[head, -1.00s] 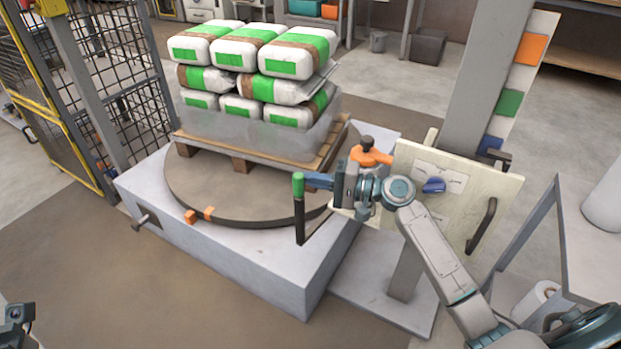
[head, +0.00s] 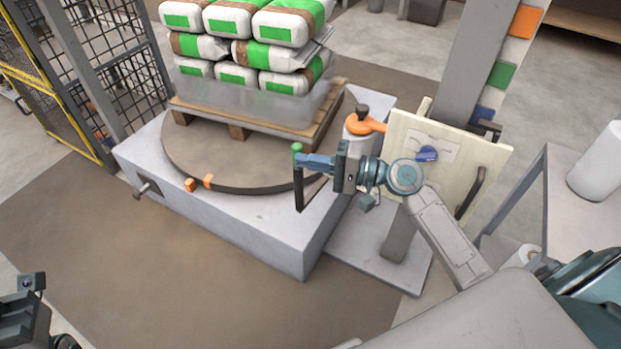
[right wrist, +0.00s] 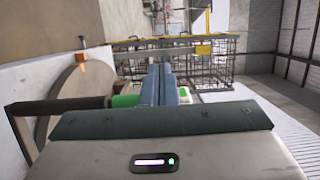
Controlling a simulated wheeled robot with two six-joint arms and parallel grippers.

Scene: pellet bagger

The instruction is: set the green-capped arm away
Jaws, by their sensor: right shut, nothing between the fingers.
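The green-capped arm is a dark upright bar (head: 299,190) with a green cap (head: 297,148) at its top, beside the front of the turntable (head: 235,180). My right gripper (head: 303,162) is shut and empty, its fingertips overlapping the bar just below the cap. In the right wrist view the shut blue-grey fingers (right wrist: 160,85) stand directly beside the green cap (right wrist: 125,100), with the dark bar (right wrist: 60,105) running left. Whether they touch cannot be told. My left gripper (head: 25,305) shows only partly at the lower left, and its jaws are unclear.
White and green bags (head: 240,75) stand stacked on a wooden pallet (head: 325,115) on the turntable. A cream panel (head: 465,150) with a blue knob (head: 427,153) and an orange-based lever (head: 366,124) are close to my right wrist. A mesh fence (head: 90,60) stands left; the front floor is clear.

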